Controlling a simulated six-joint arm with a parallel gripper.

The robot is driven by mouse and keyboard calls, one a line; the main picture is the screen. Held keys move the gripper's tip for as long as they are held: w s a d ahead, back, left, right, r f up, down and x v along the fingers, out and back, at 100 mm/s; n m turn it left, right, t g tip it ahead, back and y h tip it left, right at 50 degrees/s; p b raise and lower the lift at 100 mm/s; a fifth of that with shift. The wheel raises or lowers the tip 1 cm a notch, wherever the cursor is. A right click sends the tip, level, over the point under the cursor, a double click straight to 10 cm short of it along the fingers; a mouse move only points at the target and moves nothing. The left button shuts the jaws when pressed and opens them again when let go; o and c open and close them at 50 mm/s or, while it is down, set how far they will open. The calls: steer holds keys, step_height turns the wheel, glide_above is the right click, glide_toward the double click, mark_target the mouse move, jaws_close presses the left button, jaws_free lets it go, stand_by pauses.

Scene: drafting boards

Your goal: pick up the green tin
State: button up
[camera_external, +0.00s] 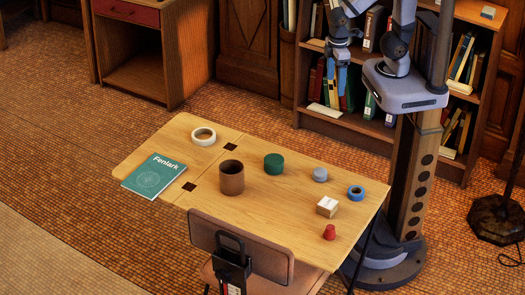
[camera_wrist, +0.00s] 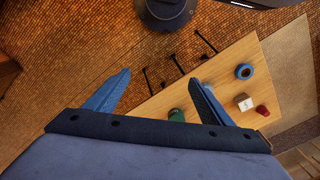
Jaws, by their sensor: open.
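The green tin (camera_external: 273,163) is a short dark green cylinder standing upright on the wooden table, right of a brown cup. In the wrist view the green tin (camera_wrist: 177,115) shows near the table's edge, partly hidden below by my gripper's mount. My gripper (camera_external: 341,80) hangs high beyond the table's far side, well apart from the tin.
On the wooden table (camera_external: 220,205) are a brown cup (camera_external: 231,178), a white tape roll (camera_external: 203,136), a green book (camera_external: 154,176), a grey cylinder (camera_external: 320,175), a blue ring (camera_external: 356,193), a white-topped box (camera_external: 327,207) and a red piece (camera_external: 329,232). A chair (camera_external: 243,245) stands at the near edge.

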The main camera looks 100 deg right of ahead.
steer(key=r, duration=0.2)
steer(key=n+t+h+b, duration=0.6)
steer(key=n+h+b, duration=0.6)
steer(key=n, duration=1.1)
glide_above(279, 163)
steer(key=s+a, duration=0.2)
steer(key=a, duration=0.2)
steer(key=f, duration=1.5)
steer(key=f+p, duration=0.1)
steer(key=f, duration=0.6)
steer(key=shift+w+d+f, duration=0.15)
steer(key=shift+w+f, duration=0.1)
steer(key=shift+w, duration=0.05)
steer(key=shift+f, duration=0.4)
steer(key=shift+p+x, duration=0.55)
steer(key=shift+x, duration=1)
steer(key=shift+p+x, duration=0.6)
steer(key=shift+x, duration=1.45)
steer(key=shift+s+d, duration=0.15)
steer(key=shift+s, duration=0.05)
steer(key=c, duration=1.2)
